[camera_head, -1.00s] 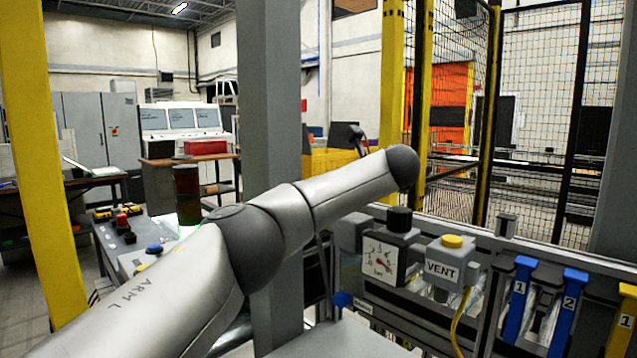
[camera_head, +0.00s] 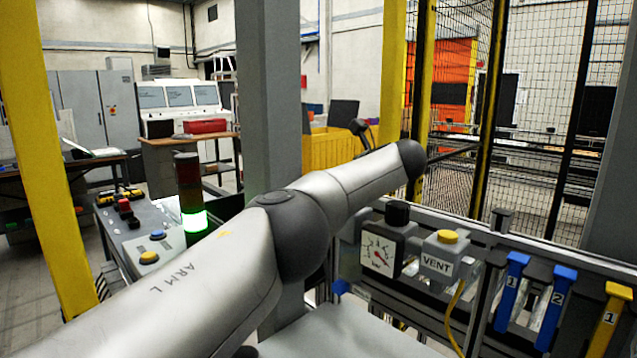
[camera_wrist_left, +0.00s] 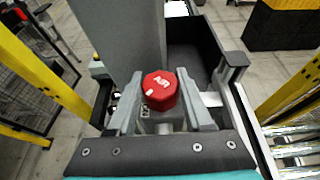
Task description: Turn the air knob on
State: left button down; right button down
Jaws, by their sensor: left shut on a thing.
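The red air knob (camera_wrist_left: 160,90), with white "AIR" lettering and a white mark on its front left edge, shows in the left wrist view. My left gripper (camera_wrist_left: 160,103) has one finger on each side of the knob and is shut on it. In the head view, my left arm reaches across from the lower left, and neither its gripper nor the knob can be made out. A pressure gauge (camera_head: 378,253) with a white dial and red needle stands right of the arm. My right gripper is in neither view.
A grey post (camera_head: 268,90) stands behind my arm. Right of the gauge are a VENT box (camera_head: 437,266) with a yellow button, blue levers (camera_head: 510,290) and a yellow lever (camera_head: 607,318). A stack light (camera_head: 189,195) glows green at left. Mesh fencing stands behind the rail.

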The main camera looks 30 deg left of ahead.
pick_arm(q)
jog(key=shift+c, duration=1.5)
grip_release()
jog(key=b+v, duration=0.1)
jog(key=v, duration=1.2)
jog(key=shift+s+d+r, duration=0.15)
jog(key=shift+d+r, duration=0.1)
jog(key=shift+d, duration=0.05)
jog(key=shift+s+d+r, duration=0.25)
jog(key=shift+d, duration=0.4)
